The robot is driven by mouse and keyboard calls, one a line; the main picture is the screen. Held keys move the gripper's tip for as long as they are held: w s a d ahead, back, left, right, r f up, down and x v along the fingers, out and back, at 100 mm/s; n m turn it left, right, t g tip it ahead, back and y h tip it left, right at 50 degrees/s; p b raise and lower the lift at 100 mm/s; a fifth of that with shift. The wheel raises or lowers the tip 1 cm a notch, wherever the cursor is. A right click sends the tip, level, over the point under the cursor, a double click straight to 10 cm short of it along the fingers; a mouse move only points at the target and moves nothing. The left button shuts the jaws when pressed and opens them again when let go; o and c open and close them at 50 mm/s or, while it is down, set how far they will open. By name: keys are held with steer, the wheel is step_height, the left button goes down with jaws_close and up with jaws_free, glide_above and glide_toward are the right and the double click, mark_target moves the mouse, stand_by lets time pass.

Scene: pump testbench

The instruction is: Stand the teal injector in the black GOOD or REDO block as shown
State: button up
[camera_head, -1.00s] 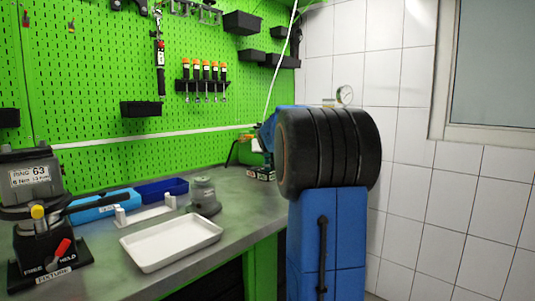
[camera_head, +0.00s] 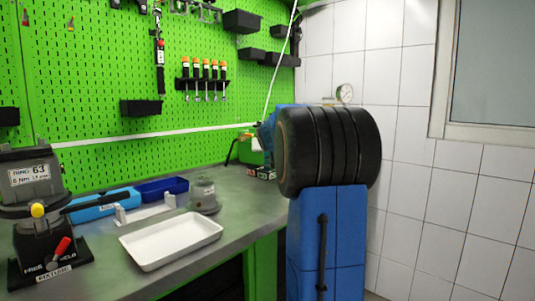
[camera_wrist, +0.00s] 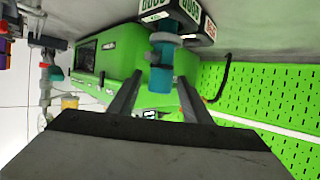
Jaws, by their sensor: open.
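In the wrist view, which is upside down, the teal injector (camera_wrist: 160,76) with its grey collar lies between the spread fingers of my gripper (camera_wrist: 158,84). Gaps show beside it, and the fingers look apart from it. Its collar end meets the black GOOD/REDO block (camera_wrist: 181,10), so it appears to stand in the block's green-labelled GOOD side; how deep it sits is hidden. The red-labelled side is at the right. In the head view the block (camera_head: 262,173) is small at the bench's far end, and my arm hides the gripper and injector.
A green machine (camera_wrist: 118,52) stands close beside the block. On the bench are a white tray (camera_head: 170,263), a grey round weight-like part (camera_head: 204,194), blue bins (camera_head: 162,190) and a black fixture (camera_head: 45,250) at left. The green pegboard (camera_head: 90,100) rises behind.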

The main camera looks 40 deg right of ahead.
steer(key=v, duration=1.2)
steer(key=shift+s, duration=0.1)
